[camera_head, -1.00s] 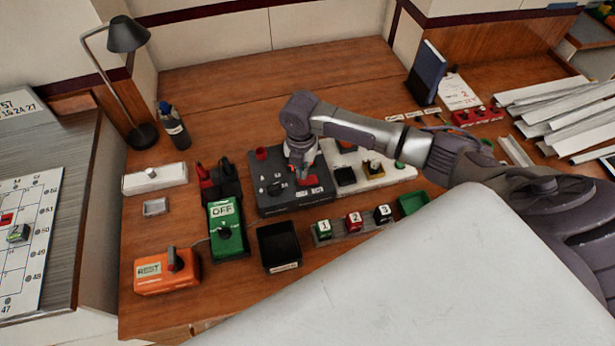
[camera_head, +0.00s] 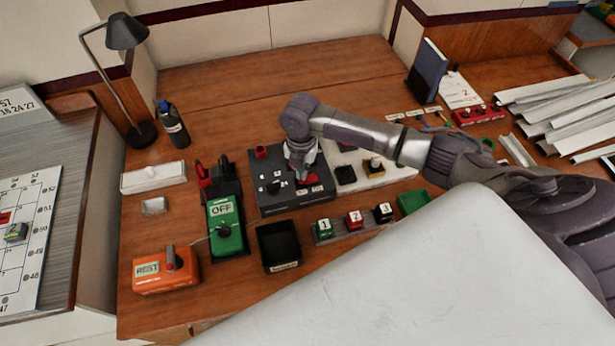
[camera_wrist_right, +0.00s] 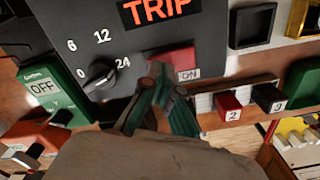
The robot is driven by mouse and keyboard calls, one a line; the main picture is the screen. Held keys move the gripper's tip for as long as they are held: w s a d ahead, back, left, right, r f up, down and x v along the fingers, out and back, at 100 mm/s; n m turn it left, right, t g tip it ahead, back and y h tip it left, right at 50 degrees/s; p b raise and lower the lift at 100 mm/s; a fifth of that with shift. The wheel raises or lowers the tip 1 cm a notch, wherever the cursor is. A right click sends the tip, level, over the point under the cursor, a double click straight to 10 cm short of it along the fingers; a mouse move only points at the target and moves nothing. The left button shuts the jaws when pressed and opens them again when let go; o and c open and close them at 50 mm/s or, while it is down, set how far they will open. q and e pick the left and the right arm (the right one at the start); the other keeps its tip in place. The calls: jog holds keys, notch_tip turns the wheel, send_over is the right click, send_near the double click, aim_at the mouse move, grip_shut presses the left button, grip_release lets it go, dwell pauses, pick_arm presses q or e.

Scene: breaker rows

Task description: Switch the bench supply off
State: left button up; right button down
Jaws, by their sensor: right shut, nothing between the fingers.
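The bench supply is a dark grey box (camera_head: 262,196) on the desk, left of my right arm. In the right wrist view its panel (camera_wrist_right: 70,25) has a display reading TRIP (camera_wrist_right: 158,10), a black knob (camera_wrist_right: 99,76) among the marks 0, 6, 12 and 24, and a red switch (camera_wrist_right: 176,60) with an ON label (camera_wrist_right: 188,75). My right gripper (camera_wrist_right: 163,76) is shut and empty. Its teal fingertips are at the red switch and cover part of it; I cannot tell if they press it. The left gripper is not in view.
A green OFF box (camera_head: 227,238) and an orange box (camera_head: 165,276) stand to the left. A black tray (camera_head: 277,246) and numbered cubes (camera_head: 354,217) lie in front. A white panel (camera_head: 372,182) sits right of the supply. A lamp (camera_head: 141,132) stands at the back left.

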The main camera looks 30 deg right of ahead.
jog(key=shift+f+b, duration=0.35)
jog(key=shift+f, duration=0.35)
notch_tip(320, 180, up, 7)
jog(key=p, duration=0.7)
jog(key=shift+r, duration=0.15)
dwell(0.6)
